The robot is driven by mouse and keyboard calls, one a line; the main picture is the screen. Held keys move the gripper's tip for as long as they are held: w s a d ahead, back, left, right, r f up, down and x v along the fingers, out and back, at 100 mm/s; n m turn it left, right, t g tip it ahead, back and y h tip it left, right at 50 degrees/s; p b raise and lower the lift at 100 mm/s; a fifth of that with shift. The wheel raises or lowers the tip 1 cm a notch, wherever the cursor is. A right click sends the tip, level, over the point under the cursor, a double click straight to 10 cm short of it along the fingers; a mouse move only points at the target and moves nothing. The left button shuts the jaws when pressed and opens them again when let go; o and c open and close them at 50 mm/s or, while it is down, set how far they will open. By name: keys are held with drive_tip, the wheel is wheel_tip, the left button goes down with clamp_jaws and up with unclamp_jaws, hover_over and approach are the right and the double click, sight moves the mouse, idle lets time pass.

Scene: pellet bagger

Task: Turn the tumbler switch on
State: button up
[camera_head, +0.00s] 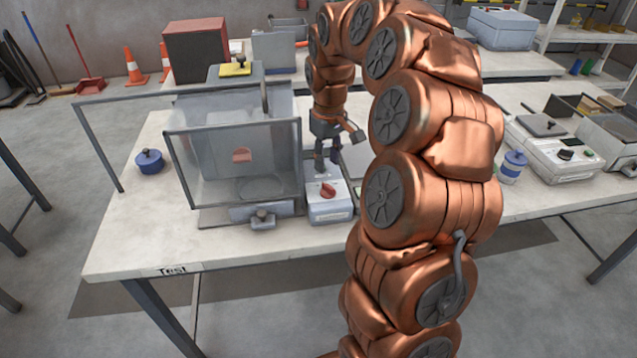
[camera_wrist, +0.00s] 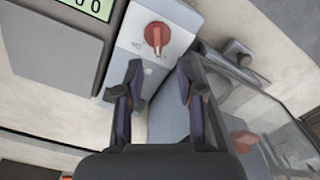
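The tumbler switch is a red rotary knob (camera_head: 327,190) on the sloped top of a small white control box (camera_head: 330,208), beside the clear-fronted machine. In the wrist view the red knob (camera_wrist: 157,36) sits beyond my fingertips, with small marks on the panel around it that are too blurred to read. My gripper (camera_head: 327,165) is just behind and above the box in the head view. In the wrist view my gripper (camera_wrist: 160,80) has its two fingers apart with nothing between them. It is not touching the knob.
The clear-fronted machine (camera_head: 235,165) stands left of the box, with a latch (camera_head: 262,218) at its front. A blue pot (camera_head: 150,161) and a blue-white jar (camera_head: 512,166) stand on the table (camera_head: 130,235). The wrist view shows a scale with a green display (camera_wrist: 85,8). The front table strip is clear.

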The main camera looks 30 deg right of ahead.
sight(328, 185)
drive_tip(key=shift+d+f+p, duration=0.2)
drive_tip(key=shift+f+p, duration=0.9)
drive_tip(key=shift+f, duration=2.95)
clamp_jaws()
